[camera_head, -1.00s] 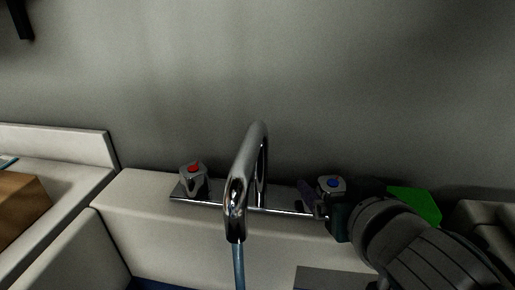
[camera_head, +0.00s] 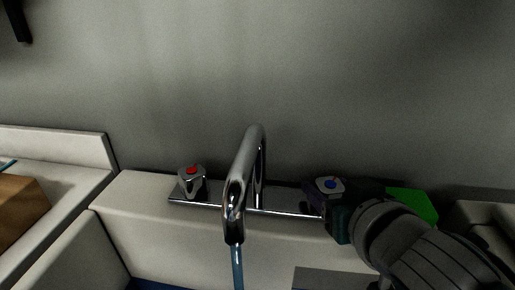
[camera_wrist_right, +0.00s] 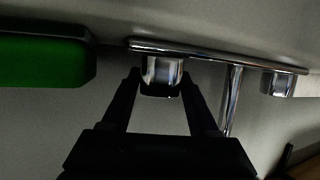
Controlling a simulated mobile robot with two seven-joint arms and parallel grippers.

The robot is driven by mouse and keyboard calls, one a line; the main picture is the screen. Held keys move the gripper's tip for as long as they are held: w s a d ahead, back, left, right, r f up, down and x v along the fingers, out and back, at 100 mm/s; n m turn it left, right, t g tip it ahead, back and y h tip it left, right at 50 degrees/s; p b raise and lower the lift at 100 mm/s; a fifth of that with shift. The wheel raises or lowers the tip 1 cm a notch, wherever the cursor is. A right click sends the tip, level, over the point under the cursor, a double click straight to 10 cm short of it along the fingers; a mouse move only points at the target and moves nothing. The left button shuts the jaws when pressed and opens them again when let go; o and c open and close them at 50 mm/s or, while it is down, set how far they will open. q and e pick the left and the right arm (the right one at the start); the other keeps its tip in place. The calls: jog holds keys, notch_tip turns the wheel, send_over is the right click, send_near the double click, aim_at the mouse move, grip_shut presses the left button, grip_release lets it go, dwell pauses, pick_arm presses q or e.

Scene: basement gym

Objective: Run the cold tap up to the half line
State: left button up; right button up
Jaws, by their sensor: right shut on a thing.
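The chrome cold tap knob with a blue dot (camera_head: 330,185) is at the right end of the tap bar. My right gripper (camera_head: 327,192) is shut on it; the right wrist view shows the knob (camera_wrist_right: 162,72) between the two fingers (camera_wrist_right: 160,88). The curved chrome spout (camera_head: 240,185) stands in the middle of the bar. A thin bluish stream of water (camera_head: 237,268) runs down from its mouth. The stream's lower end, any vessel and any half line are out of view. My left gripper is not in view.
The hot knob with a red dot (camera_head: 191,180) is at the left end of the bar. A green block (camera_head: 412,203) lies right of the cold knob, behind my right arm. A brown box (camera_head: 20,203) sits at the far left.

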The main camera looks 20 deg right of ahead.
jog(key=n+y+p, duration=0.2)
jog(key=p, duration=0.1)
jog(key=shift+d+r+n+y, duration=0.15)
jog(key=shift+r+n+y, duration=0.15)
jog(key=shift+y, duration=0.1)
jog(key=shift+f+n+y+p, duration=0.2)
jog(key=shift+n+y+p, duration=0.2)
jog(key=shift+n+y, duration=1.2)
jog(key=shift+y, duration=0.3)
jog(key=o, duration=1.4)
